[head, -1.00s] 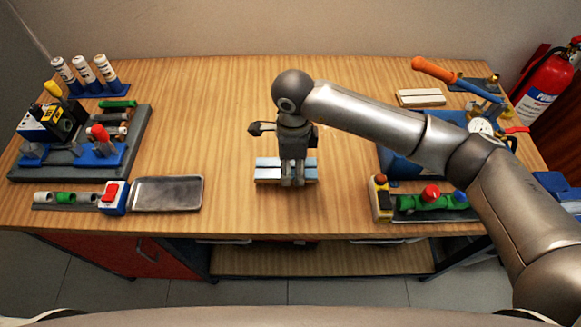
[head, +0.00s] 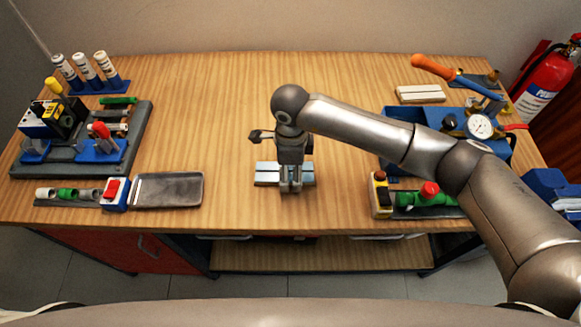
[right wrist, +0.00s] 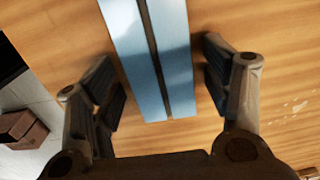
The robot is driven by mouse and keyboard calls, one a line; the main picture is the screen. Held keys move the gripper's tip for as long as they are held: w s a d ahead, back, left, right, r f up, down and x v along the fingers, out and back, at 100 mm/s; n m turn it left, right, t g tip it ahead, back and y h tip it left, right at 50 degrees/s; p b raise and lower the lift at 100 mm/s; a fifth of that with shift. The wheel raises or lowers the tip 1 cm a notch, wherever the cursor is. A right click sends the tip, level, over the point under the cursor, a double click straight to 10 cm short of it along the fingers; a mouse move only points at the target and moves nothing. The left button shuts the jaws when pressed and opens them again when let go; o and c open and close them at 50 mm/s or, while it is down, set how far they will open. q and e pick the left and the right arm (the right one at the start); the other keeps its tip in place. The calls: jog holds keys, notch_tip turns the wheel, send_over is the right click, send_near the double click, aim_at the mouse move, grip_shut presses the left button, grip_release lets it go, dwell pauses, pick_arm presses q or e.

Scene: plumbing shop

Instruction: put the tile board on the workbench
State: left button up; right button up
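The tile board (head: 268,174), two pale blue-white strips with a dark groove between them, lies flat at the front middle of the workbench (head: 225,130). My right gripper (head: 290,188) is above it, pointing down, and hides its middle. In the right wrist view the board (right wrist: 168,60) runs between the two fingers of the gripper (right wrist: 165,85). A narrow strip of wood shows between the board and each finger, so the gripper looks open. My left gripper is not in view.
A grey tray (head: 168,190) lies left of the board. A green valve with a red knob (head: 429,189) and a blue case with a gauge (head: 480,127) stand right. A similar white board (head: 420,94) lies at the back right. Bench behind the gripper is clear.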

aim_at(291, 172)
jog(key=shift+r, duration=0.15)
jog(key=shift+r, duration=0.2)
notch_tip(291, 172, up, 12)
jog(key=b, duration=0.2)
jog(key=shift+f, duration=0.15)
